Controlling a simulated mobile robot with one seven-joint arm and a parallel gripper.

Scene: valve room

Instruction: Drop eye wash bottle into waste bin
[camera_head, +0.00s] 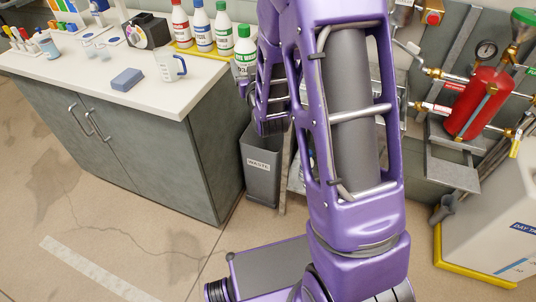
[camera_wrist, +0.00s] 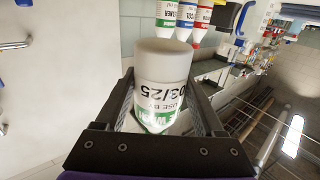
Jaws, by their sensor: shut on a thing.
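The eye wash bottle (camera_wrist: 164,66) is white with green print and the black text "03/25". In the wrist view it sits between the two dark fingers of my gripper (camera_wrist: 163,80), which is shut on it. A green-capped bottle, which looks like this one, shows in the head view (camera_head: 243,68) at the counter's right end, partly behind my purple arm. Whether it touches anything below is hidden. The grey waste bin (camera_head: 262,180), labelled "WASTE", stands on the floor right of the cabinet, below the bottle. My arm hides part of its rim and right side.
Red (camera_head: 181,25), blue (camera_head: 201,28) and green-labelled (camera_head: 223,29) bottles stand in a yellow tray (camera_head: 183,48) on the counter (camera_head: 90,72). A measuring jug (camera_head: 166,66) and blue sponge (camera_head: 127,79) are nearby. A red cylinder (camera_head: 478,105) with pipes is at right.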

